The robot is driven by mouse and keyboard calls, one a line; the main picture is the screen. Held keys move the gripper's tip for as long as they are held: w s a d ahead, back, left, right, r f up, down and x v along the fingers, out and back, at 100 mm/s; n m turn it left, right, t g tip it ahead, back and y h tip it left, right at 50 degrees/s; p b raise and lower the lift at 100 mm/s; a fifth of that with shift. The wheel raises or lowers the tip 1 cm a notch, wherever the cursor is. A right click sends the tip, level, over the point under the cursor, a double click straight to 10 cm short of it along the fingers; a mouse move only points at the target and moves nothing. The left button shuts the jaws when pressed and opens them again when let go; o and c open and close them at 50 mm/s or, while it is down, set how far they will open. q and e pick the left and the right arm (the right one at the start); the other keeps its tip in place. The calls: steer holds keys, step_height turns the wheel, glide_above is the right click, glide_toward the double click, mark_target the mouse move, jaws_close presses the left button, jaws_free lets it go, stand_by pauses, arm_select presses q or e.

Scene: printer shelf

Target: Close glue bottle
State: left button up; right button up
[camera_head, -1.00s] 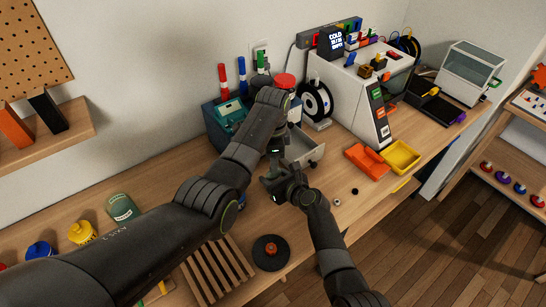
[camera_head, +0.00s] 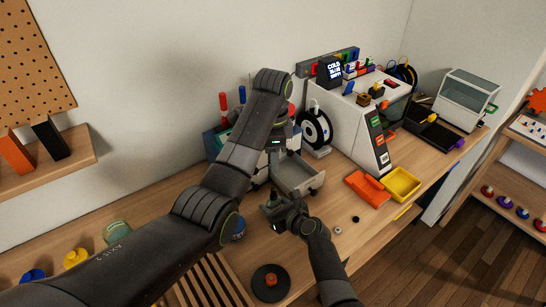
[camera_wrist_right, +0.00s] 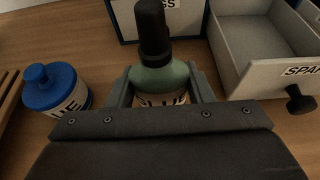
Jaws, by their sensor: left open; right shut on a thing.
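The glue bottle (camera_wrist_right: 165,78) is green with a pale label. It stands between the fingers of my right gripper (camera_wrist_right: 160,88) in the right wrist view, and the gripper is shut on it. A tall black piece (camera_wrist_right: 153,30) sits upright on its top; I cannot tell whether it is a cap or a bare nozzle. In the head view my right gripper (camera_head: 283,212) is low over the table front, with the bottle (camera_head: 272,199) small and partly hidden. My left gripper (camera_head: 277,148) is open, higher and behind, pointing down above the bottle's far side; its fingertips are hard to make out.
An open grey drawer (camera_head: 298,175) stands just behind and right of the bottle. A blue-capped bottle (camera_wrist_right: 55,88) stands to the left. A black disc (camera_head: 271,282), a small black piece (camera_head: 355,219) and orange (camera_head: 367,187) and yellow trays (camera_head: 402,184) lie on the table.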

steer(key=o, duration=1.4)
steer(key=shift+o, duration=0.2)
steer(key=shift+s, duration=0.1)
steer(key=p+v, duration=0.1)
steer(key=v, duration=1.6)
steer(key=shift+d, duration=0.2)
steer(key=shift+s, duration=0.1)
